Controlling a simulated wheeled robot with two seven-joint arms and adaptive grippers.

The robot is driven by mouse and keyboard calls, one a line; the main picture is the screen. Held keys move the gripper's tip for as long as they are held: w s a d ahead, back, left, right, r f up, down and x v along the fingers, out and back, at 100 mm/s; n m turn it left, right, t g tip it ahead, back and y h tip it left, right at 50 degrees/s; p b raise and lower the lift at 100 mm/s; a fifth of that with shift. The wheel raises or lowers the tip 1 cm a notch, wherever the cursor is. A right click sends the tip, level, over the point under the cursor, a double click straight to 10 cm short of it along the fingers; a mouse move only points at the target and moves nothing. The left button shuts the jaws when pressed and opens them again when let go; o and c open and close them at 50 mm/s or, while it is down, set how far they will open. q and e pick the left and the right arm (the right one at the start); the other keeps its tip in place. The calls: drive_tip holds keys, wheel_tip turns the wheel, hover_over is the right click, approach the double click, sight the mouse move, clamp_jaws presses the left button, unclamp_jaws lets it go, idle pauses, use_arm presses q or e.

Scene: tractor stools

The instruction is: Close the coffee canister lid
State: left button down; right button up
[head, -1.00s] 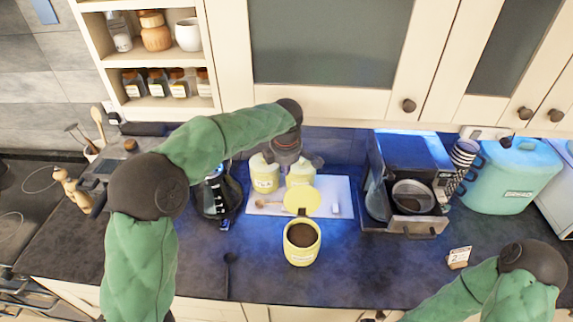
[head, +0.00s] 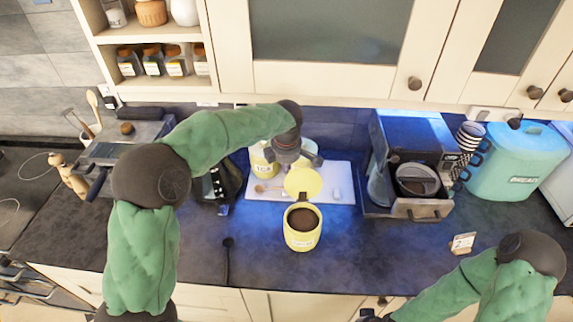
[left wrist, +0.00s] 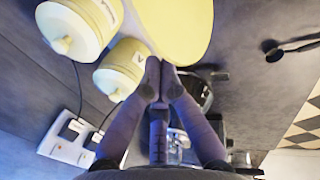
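The yellow coffee canister (head: 302,238) stands upright on the dark counter, with dark coffee in its open mouth. Its yellow lid (head: 302,182) is raised at the back of the rim, tilted up. My left gripper (head: 298,163) is just behind the lid, pointing down; its fingertips are partly hidden there. In the left wrist view its fingers (left wrist: 160,78) come together with nothing held between them, close to a large yellow surface (left wrist: 178,25) that appears to be the lid. Contact cannot be told. My right gripper (head: 370,316) barely shows at the bottom edge.
A white board (head: 342,184) with two pale canisters lies behind. A coffee machine (head: 412,160) and turquoise bread bin (head: 515,165) stand right.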

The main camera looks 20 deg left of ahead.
use_arm(q)
drive_tip(key=shift+s+d+b, duration=0.2)
drive_tip(key=shift+s+b, duration=0.1)
drive_tip(key=shift+s, duration=0.25)
drive_tip(key=shift+s+d, duration=0.1)
drive_tip(key=shift+s, duration=0.2)
drive_tip(key=shift+s+d+b, duration=0.1)
drive_tip(key=shift+s+b, duration=0.2)
drive_tip(key=shift+b, duration=0.1)
drive_tip(key=shift+s+d, duration=0.15)
drive_tip(key=shift+s, duration=0.15)
drive_tip(key=shift+s+d+b, duration=0.3)
drive_tip(key=shift+s+b, duration=0.2)
drive_tip(key=shift+s, duration=0.35)
drive_tip(key=shift+s+d+b, duration=0.25)
drive_tip(key=shift+s+b, duration=0.2)
drive_tip(key=shift+s, duration=0.35)
drive_tip(key=w+p+v, duration=0.1)
drive_tip(key=p+v, duration=0.4)
drive_tip(key=v, duration=0.2)
drive_tip(key=shift+w+a+r, duration=0.3)
drive_tip(key=shift+w+r, duration=0.05)
drive_tip(key=shift+r, duration=0.25)
